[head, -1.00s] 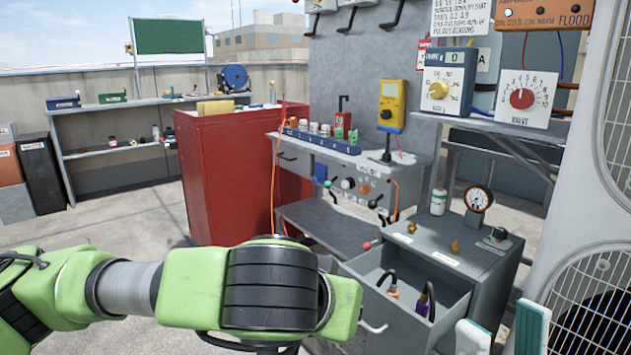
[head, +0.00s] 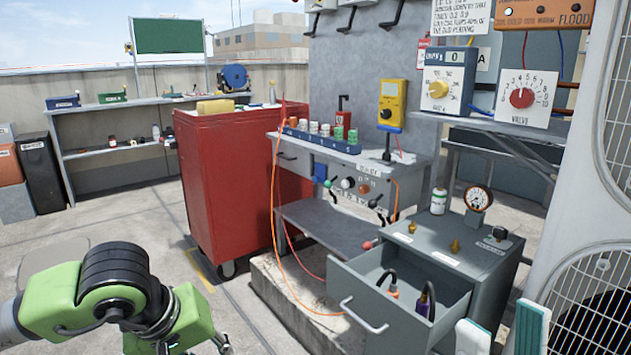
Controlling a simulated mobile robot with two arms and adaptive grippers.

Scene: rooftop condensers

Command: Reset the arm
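My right gripper (head: 502,335) shows at the bottom edge, right of the open drawer (head: 392,318). My green and black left arm (head: 115,290) is bent in the lower left corner.
The drawer sticks out of a grey cabinet (head: 480,265) and holds dark tools with orange and purple parts. A gauge (head: 478,198) and brass fittings stand on top. A red cabinet (head: 225,190), a workbench (head: 330,225) and a white condenser (head: 590,200) surround it. Open floor lies at left.

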